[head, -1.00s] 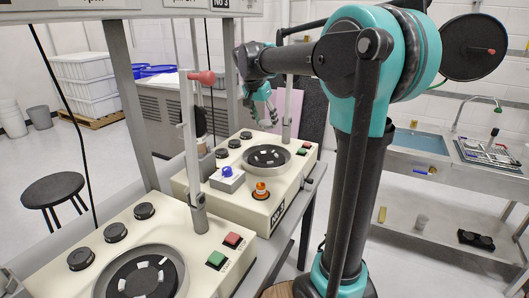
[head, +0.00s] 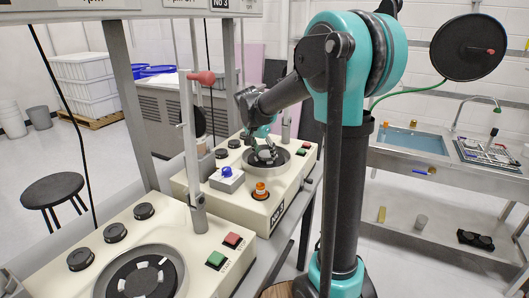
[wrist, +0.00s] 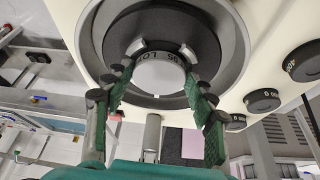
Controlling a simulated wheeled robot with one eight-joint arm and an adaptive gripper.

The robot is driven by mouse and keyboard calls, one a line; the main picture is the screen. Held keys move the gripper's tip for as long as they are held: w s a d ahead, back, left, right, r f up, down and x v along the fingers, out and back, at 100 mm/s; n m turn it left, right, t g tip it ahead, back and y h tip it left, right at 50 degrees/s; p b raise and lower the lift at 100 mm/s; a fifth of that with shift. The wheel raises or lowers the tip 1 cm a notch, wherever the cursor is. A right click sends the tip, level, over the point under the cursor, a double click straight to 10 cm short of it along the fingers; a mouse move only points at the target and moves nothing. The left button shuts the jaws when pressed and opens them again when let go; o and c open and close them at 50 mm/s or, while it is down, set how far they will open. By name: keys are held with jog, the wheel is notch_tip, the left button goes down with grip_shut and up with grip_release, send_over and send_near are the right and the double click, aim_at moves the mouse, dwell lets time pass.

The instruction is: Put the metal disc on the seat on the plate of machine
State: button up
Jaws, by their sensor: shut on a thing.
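The metal disc (wrist: 160,74) is a pale round piece in the wrist view, between the green-padded fingers of my gripper (wrist: 156,88). My gripper is shut on it. In the head view my gripper (head: 264,153) reaches down over the dark round plate (head: 281,158) of the far cream machine (head: 290,192), labelled No 3. In the wrist view the plate (wrist: 205,40) lies behind the disc, with pale seat pieces (wrist: 187,53) beside the disc's edge. The disc hides the seat's middle. I cannot tell whether the disc touches it.
The far machine carries black knobs (head: 234,143), a blue-buttoned box (head: 227,178), an orange part (head: 261,190) and red and green buttons. An upright post (head: 286,130) stands behind the plate. A nearer similar machine (head: 190,235) and its red-topped post (head: 192,140) stand at left.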

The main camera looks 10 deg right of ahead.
jog(key=o, duration=1.2)
jog(key=shift+o, duration=0.2)
jog(key=v, duration=1.2)
